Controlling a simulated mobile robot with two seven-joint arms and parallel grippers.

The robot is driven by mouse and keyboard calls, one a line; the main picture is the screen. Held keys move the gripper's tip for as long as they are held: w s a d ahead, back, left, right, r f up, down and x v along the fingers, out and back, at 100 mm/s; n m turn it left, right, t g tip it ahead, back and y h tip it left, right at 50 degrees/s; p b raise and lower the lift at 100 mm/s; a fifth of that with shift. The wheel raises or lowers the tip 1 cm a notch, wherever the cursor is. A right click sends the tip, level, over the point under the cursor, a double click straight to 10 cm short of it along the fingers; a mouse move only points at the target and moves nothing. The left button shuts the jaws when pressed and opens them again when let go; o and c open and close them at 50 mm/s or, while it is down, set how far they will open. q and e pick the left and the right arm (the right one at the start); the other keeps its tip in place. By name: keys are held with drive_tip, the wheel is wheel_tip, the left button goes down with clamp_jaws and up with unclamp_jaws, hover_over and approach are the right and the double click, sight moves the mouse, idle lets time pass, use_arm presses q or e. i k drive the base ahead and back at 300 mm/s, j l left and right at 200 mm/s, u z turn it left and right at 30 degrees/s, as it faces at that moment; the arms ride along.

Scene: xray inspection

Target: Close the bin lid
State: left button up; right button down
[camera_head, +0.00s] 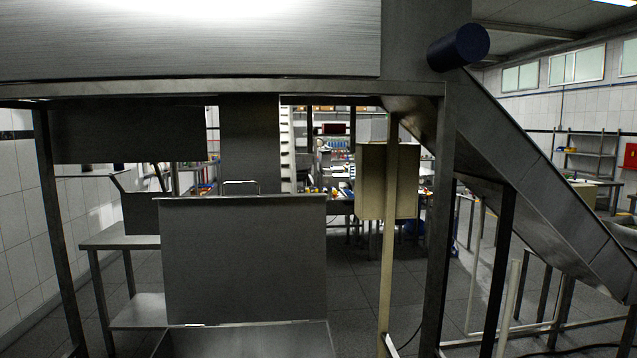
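A grey metal bin (250,342) is at the bottom centre, cut off by the lower edge of the picture. A large flat grey panel (245,262) stands upright above the back of the bin; it looks like the bin lid, raised open. A thin metal handle (241,184) shows just above the panel's top edge; I cannot tell whether it belongs to the lid. The inside of the bin is mostly out of view. Neither of my grippers is in view.
A large steel machine body (190,45) spans the top on metal legs. A sloping chute (545,180) runs down to the right. A pale post with a box (388,182) stands right of the panel. A steel shelf table (118,238) is at left.

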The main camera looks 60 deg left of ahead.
sight(232, 259)
drive_tip(key=i+l+z, duration=0.2)
drive_tip(key=i, duration=0.3)
drive_tip(key=i+l+z, duration=0.15)
drive_tip(key=i, duration=0.4)
drive_tip(key=i+u, duration=0.2)
drive_tip(key=u, duration=0.2)
drive_tip(key=i+u, duration=0.25)
drive_tip(key=u, duration=0.15)
drive_tip(key=i+l+u, duration=0.15)
drive_tip(key=u, duration=0.2)
drive_tip(key=i+u, duration=0.15)
drive_tip(key=u, duration=0.3)
drive_tip(key=i+u, duration=0.1)
drive_tip(key=u, duration=0.3)
drive_tip(key=i+u, duration=0.15)
drive_tip(key=u, duration=0.3)
drive_tip(key=i+l+u, duration=0.1)
drive_tip(key=u, duration=0.3)
drive_tip(key=i+l+u, duration=0.1)
drive_tip(key=u, duration=0.35)
drive_tip(key=l+u, duration=0.25)
drive_tip(key=u, duration=0.2)
drive_tip(key=i+l+u, duration=0.2)
drive_tip(key=u, duration=0.3)
drive_tip(key=i+l+u, duration=0.15)
drive_tip(key=l+u, duration=0.2)
drive_tip(key=u, duration=0.15)
